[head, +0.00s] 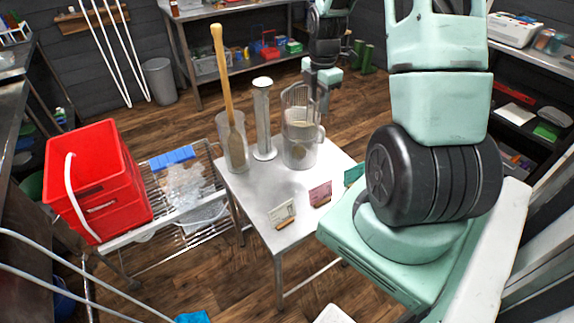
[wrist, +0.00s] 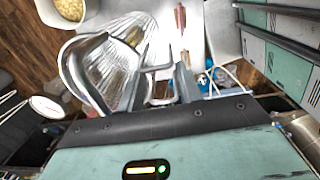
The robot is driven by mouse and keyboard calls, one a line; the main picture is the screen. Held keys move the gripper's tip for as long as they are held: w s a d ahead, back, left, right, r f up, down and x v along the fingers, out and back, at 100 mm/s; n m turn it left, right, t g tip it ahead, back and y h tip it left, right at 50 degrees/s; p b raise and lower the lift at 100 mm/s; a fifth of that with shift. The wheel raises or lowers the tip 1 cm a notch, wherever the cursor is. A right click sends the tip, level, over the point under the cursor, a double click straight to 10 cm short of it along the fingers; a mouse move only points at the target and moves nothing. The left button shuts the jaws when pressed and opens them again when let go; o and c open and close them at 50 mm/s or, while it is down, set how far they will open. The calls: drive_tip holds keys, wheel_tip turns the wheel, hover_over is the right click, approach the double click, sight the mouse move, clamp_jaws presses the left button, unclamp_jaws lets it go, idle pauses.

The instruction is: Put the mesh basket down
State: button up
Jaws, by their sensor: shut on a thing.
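My gripper (head: 323,92) is over the right side of the steel table, its jaws pointing down. In the wrist view its fingers (wrist: 168,88) are closed on a pale loop-shaped handle. I take this as the handle of the mesh basket (head: 298,98), a grey, see-through, ribbed vessel beside the fingers, seen also in the wrist view (wrist: 127,52). The basket appears just above or partly within a clear jug (head: 298,157) with a side handle. Where basket and jug meet is hard to make out. Some yellowish matter shows through the ribbed shape.
Bare tabletop shows in front. Red crates (head: 98,180) and a wire rack (head: 190,235) stand to the left.

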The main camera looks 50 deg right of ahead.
sight(315, 128)
wheel_tip(315, 128, down, 10)
drive_tip(key=p, duration=0.3)
drive_tip(key=shift+w, duration=0.15)
drive_tip(key=o, duration=1.1)
